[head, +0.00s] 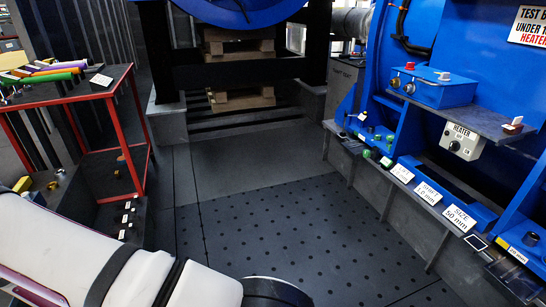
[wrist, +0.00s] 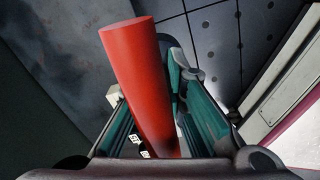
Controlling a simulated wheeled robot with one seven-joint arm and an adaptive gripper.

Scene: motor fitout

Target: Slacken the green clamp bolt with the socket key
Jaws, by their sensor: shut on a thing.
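My gripper (wrist: 158,95) is shut on a red cylindrical rod or handle (wrist: 140,70) in the wrist view. The red piece stands lengthwise between the teal finger pads, with its round end toward the camera's top left. I cannot tell whether it is the socket key's handle; no socket end shows. Small green pieces (head: 386,161) sit along the base of the blue machine at right in the head view, with another green piece (head: 366,153) beside them. They are too small to tell which is the clamp bolt. My gripper does not show in the head view.
A red-framed table (head: 75,98) at left holds tools with purple, orange and green handles (head: 50,76). Blue machine housing (head: 440,88) with a heater switch box (head: 462,141) and size labels (head: 428,192) stands at right. The dotted floor plate (head: 310,235) between is clear.

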